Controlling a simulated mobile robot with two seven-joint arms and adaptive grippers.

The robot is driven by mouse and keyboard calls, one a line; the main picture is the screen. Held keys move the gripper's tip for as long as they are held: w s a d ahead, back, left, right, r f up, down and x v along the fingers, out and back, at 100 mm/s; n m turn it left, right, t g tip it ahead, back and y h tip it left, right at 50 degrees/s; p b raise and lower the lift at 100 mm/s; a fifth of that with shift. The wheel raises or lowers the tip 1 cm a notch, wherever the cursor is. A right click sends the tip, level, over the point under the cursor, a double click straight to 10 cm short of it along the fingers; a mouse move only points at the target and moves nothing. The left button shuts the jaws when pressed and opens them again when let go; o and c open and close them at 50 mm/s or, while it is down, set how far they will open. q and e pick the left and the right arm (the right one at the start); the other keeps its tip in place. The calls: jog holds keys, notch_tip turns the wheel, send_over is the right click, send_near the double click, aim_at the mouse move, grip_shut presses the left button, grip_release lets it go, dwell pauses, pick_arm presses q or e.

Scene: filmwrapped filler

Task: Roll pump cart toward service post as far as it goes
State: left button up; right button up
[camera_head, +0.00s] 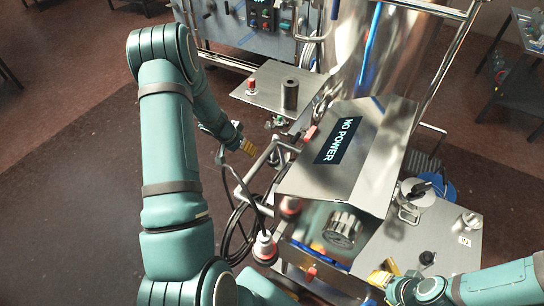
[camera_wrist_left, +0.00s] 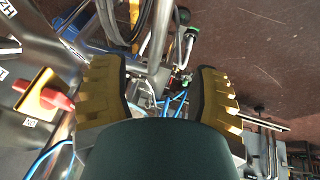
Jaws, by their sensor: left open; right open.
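The pump cart (camera_head: 375,160) looks to be the steel unit at centre right, with a slanted hood and a "NO POWER" display (camera_head: 338,140). A bent steel tube (camera_head: 260,160) sticks out at its left side. My left gripper (camera_head: 242,140) is open beside this tube; in the left wrist view its yellow fingers (camera_wrist_left: 158,92) stand apart, with tubing and blue hoses beyond them. I cannot tell whether they touch the tube. My right gripper (camera_head: 384,276) is open low at the right, over the cart's front; its fingertips are partly hidden. I cannot tell which thing is the service post.
A blue panel with switches (camera_head: 262,20) and a steel shelf (camera_head: 262,98) stand at the back. A black cable hangs to a white-and-red plug (camera_head: 265,247) near my left arm. Dark shelving (camera_head: 520,75) is at the right. The floor (camera_head: 70,160) at left is clear.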

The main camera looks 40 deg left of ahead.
aim_at(258, 163)
pick_arm(q)
jog(key=b+x, duration=0.1)
jog(key=x, duration=1.2)
jog(key=shift+w+f, duration=0.15)
jog(key=shift+f, duration=0.2)
jog(key=shift+d, duration=0.1)
grip_shut()
